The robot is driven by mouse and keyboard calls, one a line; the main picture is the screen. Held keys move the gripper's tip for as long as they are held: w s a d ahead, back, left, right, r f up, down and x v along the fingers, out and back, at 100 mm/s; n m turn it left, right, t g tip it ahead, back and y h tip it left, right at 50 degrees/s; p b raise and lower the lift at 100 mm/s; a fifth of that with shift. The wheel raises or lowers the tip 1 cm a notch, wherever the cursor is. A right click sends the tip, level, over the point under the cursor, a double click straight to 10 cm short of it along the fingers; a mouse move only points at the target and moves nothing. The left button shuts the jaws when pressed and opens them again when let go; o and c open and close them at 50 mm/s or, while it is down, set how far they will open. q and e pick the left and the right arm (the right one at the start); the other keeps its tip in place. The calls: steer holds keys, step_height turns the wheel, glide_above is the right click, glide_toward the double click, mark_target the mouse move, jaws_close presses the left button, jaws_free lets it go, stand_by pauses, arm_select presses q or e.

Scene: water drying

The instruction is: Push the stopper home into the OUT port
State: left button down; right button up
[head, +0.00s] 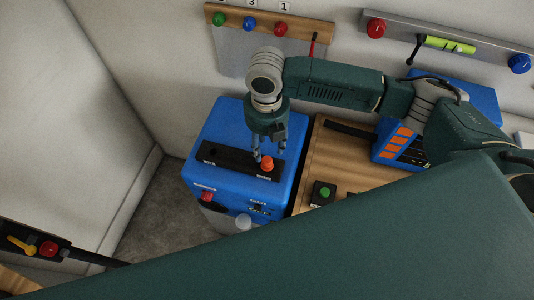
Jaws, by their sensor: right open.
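An orange-red stopper (267,163) stands at the right part of the black strip (238,160) on top of the blue machine (212,129). Small labels on the strip are too small to read, so I cannot tell which one marks the OUT port. My right gripper (268,154) is open and points down from above, its fingers just over and around the stopper. How deep the stopper sits, and whether a finger touches it, I cannot tell. My left gripper is not in view.
A wooden bench (334,155) stands right of the machine, with a green button box (323,193) and a blue unit with orange panels (398,142). A back board (263,50) carries coloured knobs. A dark green link of mine covers the foreground.

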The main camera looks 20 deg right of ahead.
mark_target(267, 160)
step_height(267, 160, up, 4)
steer(key=shift+f, duration=0.1)
